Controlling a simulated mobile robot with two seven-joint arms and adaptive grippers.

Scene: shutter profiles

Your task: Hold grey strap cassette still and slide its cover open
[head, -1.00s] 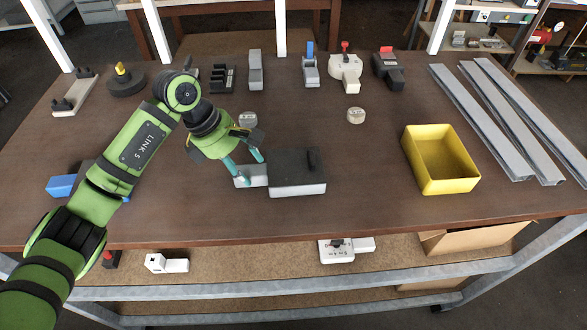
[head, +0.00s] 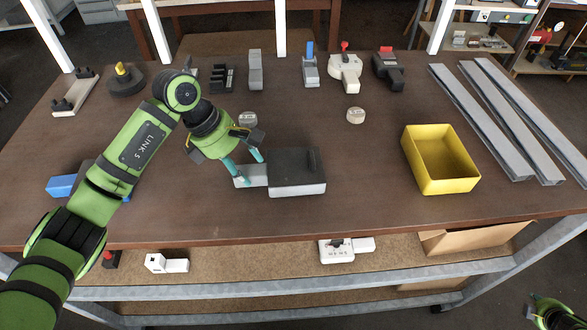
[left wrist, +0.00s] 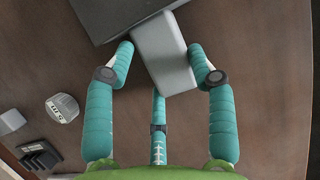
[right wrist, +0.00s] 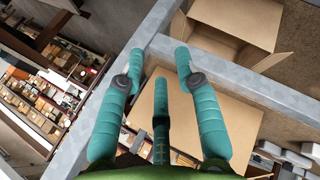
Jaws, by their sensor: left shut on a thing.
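The grey strap cassette (head: 297,190) lies on the brown table, left of the yellow bin. My right gripper (right wrist: 157,62) is open and empty in the right wrist view, away from the cassette, over the lower frame and cardboard boxes.
A yellow bin (head: 440,160) stands right of the cassette, with long grey profiles (head: 480,120) beyond it. Small round pieces (head: 356,116) and several tools line the back. A blue-ended item (head: 62,186) lies under my left arm. The table between cassette and bin is clear.

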